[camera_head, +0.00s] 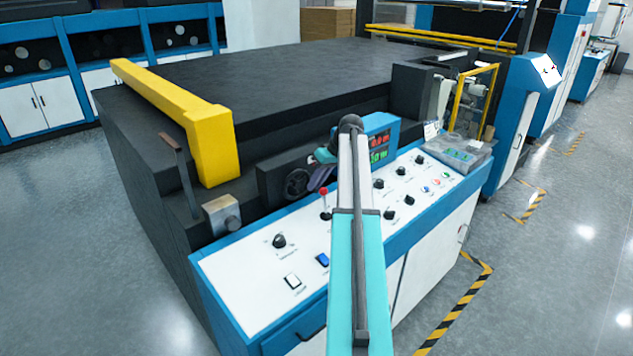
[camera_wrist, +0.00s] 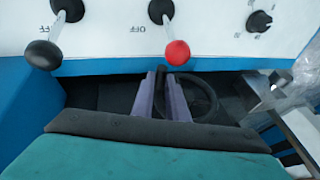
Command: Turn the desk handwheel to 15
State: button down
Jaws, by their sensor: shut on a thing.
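The dark desk handwheel (camera_head: 297,183) is on the machine's front face, behind the white control panel. In the wrist view its black rim (camera_wrist: 212,93) stands right beside and partly behind the purple fingers. My gripper (camera_head: 322,178) reaches over the panel to the wheel. In the wrist view my gripper (camera_wrist: 168,82) is shut on the handwheel's rim, though the fingers hide the exact contact. A display (camera_head: 378,149) with red and green digits stands behind my arm, partly covered. Its digits are too small to read surely. No scale shows on the wheel.
A red-knobbed lever (camera_head: 324,193) rises from the panel close to my gripper; it also shows in the wrist view (camera_wrist: 177,52), beside a black-knobbed lever (camera_wrist: 44,54). Several dials cover the panel. A yellow bar (camera_head: 180,105) crosses the machine's left side. The front floor is open.

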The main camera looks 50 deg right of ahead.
jog(key=shift+d+f+m+y, duration=0.15)
jog(key=shift+f+m+y, duration=0.15)
jog(key=shift+f+y, duration=0.6)
jog(key=shift+a+f+y+b, duration=0.1)
jog(key=shift+f+y+b, duration=0.1)
jog(key=shift+y, duration=0.4)
jog(key=shift+a+f+y+b, duration=0.1)
jog(key=shift+y+b, duration=0.1)
jog(key=shift+y, duration=0.4)
jog(key=shift+a+t, duration=0.1)
jog(key=shift+t, duration=0.2)
jog(key=c, duration=1.7)
grip_release()
jog(key=shift+c, duration=0.2)
jog(key=shift+r, duration=0.1)
jog(key=shift+b+v, duration=0.4)
jog(key=shift+v, duration=0.45)
jog(key=b+v, duration=0.3)
jog(key=v, duration=0.9)
